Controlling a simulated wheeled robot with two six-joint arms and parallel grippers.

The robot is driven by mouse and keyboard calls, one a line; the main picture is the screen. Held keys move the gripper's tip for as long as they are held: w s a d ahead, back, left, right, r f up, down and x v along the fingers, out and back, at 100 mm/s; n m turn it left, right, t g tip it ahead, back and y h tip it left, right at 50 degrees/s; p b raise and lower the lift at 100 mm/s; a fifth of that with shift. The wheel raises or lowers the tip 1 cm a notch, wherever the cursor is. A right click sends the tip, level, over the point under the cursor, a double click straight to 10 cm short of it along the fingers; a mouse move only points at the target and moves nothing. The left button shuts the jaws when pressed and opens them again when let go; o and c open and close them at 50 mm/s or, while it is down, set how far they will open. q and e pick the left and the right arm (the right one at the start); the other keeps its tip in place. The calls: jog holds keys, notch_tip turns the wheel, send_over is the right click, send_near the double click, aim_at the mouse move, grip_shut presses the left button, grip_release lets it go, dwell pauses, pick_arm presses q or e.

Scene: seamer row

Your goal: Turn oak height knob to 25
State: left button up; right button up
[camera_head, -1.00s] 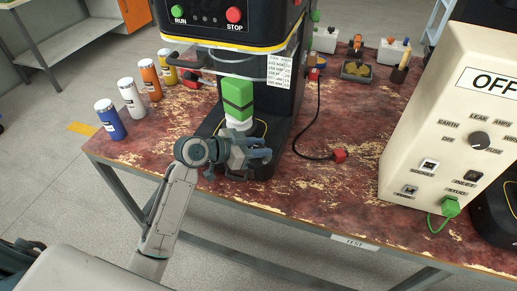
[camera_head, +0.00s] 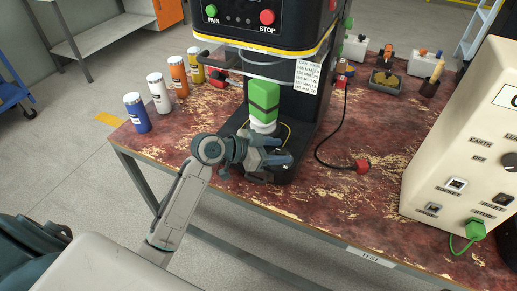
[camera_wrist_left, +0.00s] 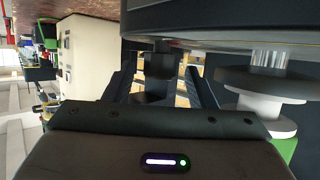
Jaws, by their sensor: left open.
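A black seamer machine (camera_head: 300,108) stands on the bench with green RUN and red STOP buttons and a small printed card. A green block (camera_head: 264,94) with a dark band sits over a white round part at its front. My left gripper (camera_head: 277,162) is low at the front of the machine's base, below the green block. In the left wrist view its two fingers (camera_wrist_left: 162,88) stand apart, with a dark upright part between or behind them. White discs (camera_wrist_left: 262,82) and a green piece (camera_wrist_left: 284,147) show at right. I cannot clearly make out the height knob or its reading.
Blue, white, orange and yellow cans (camera_head: 158,92) stand in a row left of the machine. A black cable with a red plug (camera_head: 362,166) lies on the worn red bench (camera_head: 330,205). A cream test box (camera_head: 450,160) with switches stands at right.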

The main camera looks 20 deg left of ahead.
pick_arm(q)
jog(key=b+v, duration=0.1)
jog(key=v, duration=0.8)
jog(key=shift+s, duration=0.15)
pick_arm(e)
jog(key=shift+w+a+r, duration=0.1)
jog(key=shift+w+r, duration=0.15)
jog(key=shift+r, duration=0.35)
jog(key=shift+w+a+r, duration=0.1)
jog(key=shift+w+r, duration=0.15)
jog(key=shift+r, duration=0.3)
jog(key=shift+w+a+r, duration=0.1)
jog(key=shift+w+r, duration=0.15)
jog(key=shift+r, duration=0.35)
pick_arm(q)
jog(key=shift+a, duration=0.15)
pick_arm(e)
jog(key=shift+s, duration=0.1)
